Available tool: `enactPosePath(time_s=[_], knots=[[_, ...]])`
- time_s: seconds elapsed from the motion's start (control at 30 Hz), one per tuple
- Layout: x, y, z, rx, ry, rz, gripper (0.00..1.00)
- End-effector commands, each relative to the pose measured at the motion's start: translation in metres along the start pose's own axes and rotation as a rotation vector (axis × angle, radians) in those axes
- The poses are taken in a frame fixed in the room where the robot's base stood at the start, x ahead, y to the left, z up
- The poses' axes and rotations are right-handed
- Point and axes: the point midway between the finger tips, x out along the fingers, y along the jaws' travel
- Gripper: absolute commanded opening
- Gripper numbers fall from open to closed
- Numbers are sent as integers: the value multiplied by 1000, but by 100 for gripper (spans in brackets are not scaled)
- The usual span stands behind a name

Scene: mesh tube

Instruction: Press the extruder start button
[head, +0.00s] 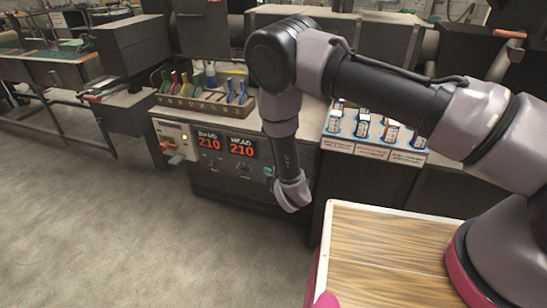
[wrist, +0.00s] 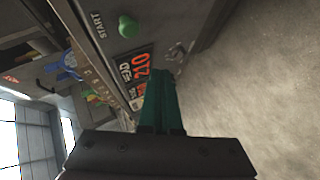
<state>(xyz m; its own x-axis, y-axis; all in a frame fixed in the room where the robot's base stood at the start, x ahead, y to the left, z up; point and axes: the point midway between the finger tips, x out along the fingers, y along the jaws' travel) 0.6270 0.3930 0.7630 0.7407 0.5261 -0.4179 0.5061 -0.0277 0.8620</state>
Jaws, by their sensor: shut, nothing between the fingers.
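The extruder start button (wrist: 127,26) is a round green knob in the wrist view, on a grey panel with the word START beside it. My gripper (wrist: 160,78) shows as teal fingers closed together, empty, pointing at the panel near the HEAD display (wrist: 137,72). The fingertips appear below the button in the picture and apart from it. In the head view my arm hangs in front of the panel just right of the HEAD 210 display (head: 242,147). A small teal-green spot shows beside my wrist there; I cannot tell whether it is button or finger.
A rack of coloured-handled tools (head: 205,100) stands on the machine top. Labelled bins with small bottles (head: 375,140) stand at the right. A light box with a red knob (head: 176,140) is at the panel's left. The grey floor (head: 130,240) in front is clear.

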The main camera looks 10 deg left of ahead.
Motion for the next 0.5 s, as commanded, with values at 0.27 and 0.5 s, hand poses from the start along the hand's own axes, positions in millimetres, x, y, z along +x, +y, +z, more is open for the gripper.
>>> enactPosePath(time_s=[0.27,0.5], knots=[[27,20,19,1,0,1,0],[38,28,28,0,0,0,0]])
